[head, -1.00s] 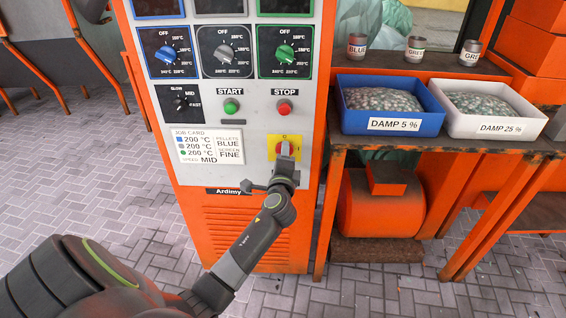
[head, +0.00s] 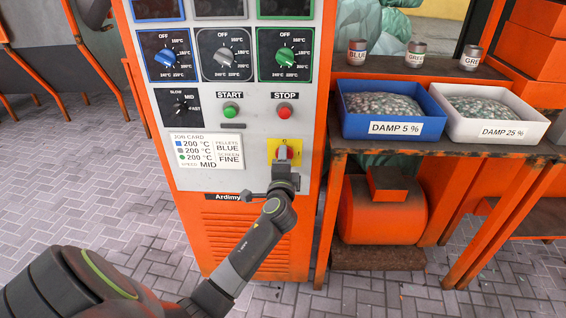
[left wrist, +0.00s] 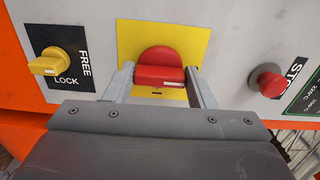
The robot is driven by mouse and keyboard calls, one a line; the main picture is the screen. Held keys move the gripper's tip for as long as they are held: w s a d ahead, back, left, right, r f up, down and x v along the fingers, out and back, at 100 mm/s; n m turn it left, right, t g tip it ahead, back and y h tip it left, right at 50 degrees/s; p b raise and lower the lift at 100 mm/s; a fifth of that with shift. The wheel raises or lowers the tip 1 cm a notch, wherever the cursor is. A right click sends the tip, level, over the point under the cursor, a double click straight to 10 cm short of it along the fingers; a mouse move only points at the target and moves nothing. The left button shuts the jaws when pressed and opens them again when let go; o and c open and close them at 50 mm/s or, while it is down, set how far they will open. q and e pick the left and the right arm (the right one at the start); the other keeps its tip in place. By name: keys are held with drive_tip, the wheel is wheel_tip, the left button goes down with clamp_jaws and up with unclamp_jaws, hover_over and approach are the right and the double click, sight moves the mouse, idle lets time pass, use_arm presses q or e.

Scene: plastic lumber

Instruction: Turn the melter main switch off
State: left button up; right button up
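The melter main switch (head: 283,152) is a red rotary handle on a yellow plate at the lower right of the panel. In the left wrist view the red handle (left wrist: 159,72) lies lengthwise across the picture, with a white mark toward its right end. My left gripper (head: 284,170) is just in front of and below the switch. In the left wrist view its two fingers stand apart on either side of the handle, with small gaps showing. My right gripper is not in view.
The red STOP button (head: 285,112) and green START button (head: 231,111) sit above the switch. A yellow FREE/LOCK knob (left wrist: 48,66) is nearby. A rusty table with a blue tray (head: 400,131) and a white tray (head: 500,133) stands to the right.

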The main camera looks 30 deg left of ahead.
use_arm(q)
drive_tip(key=o, duration=0.4)
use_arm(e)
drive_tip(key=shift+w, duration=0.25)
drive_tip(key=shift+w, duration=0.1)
use_arm(q)
drive_tip(key=v, duration=1.2)
drive_tip(key=shift+s, duration=0.1)
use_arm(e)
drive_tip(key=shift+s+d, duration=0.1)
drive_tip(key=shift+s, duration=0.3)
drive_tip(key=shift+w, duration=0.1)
